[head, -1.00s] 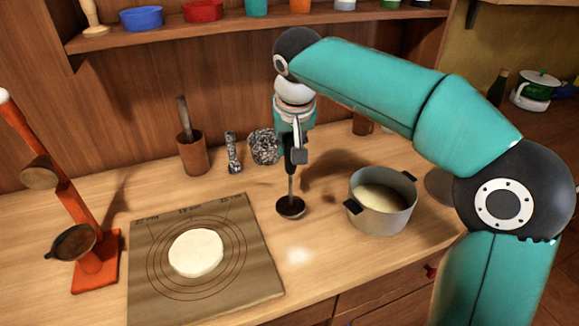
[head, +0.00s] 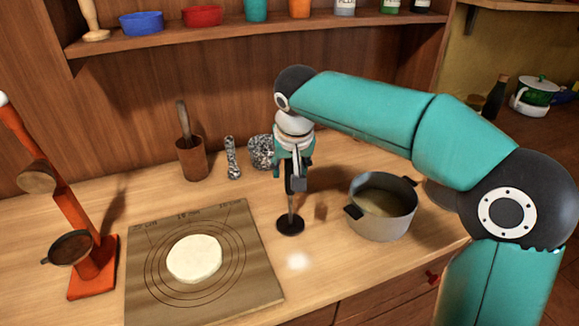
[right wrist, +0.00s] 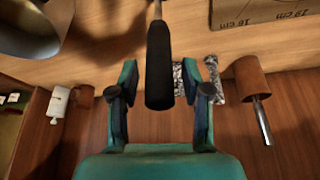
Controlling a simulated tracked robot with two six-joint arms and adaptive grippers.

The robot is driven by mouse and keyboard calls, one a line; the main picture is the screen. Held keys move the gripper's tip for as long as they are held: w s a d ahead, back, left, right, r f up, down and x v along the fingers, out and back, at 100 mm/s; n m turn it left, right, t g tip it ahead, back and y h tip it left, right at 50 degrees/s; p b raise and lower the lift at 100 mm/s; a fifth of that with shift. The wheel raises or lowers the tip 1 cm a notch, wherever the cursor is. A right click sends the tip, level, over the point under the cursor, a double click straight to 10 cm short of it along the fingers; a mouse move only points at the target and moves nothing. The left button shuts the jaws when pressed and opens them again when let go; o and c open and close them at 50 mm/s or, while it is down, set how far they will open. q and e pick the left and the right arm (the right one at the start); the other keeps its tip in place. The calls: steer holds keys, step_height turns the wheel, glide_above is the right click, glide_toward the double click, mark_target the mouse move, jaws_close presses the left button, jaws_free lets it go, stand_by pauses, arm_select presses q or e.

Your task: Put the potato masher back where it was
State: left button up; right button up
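The potato masher (head: 291,214) stands upright on the wooden counter, its dark round head (head: 290,226) down and seemingly resting on the wood, between the mat and the pot. My right gripper (head: 297,182) is above it, pointing down at the handle. In the right wrist view the black handle (right wrist: 159,68) lies between the fingers of my right gripper (right wrist: 161,100), with a gap visible on each side, so the gripper is open around it. The handle's top is partly hidden by the gripper in the head view. My left gripper is not in view.
A grey pot (head: 383,215) stands close right of the masher. A mat with a dough disc (head: 194,259) lies to the left. A wooden mortar (head: 192,160), speckled shaker-like item (head: 233,158) and speckled bowl (head: 262,151) stand behind. An orange stand (head: 92,268) is far left.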

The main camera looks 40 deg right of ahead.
steer(key=shift+r, duration=0.2)
steer(key=p+v, duration=0.1)
steer(key=v, duration=1)
steer(key=shift+s+r, duration=0.2)
steer(key=shift+r, duration=0.15)
steer(key=shift+a, duration=0.1)
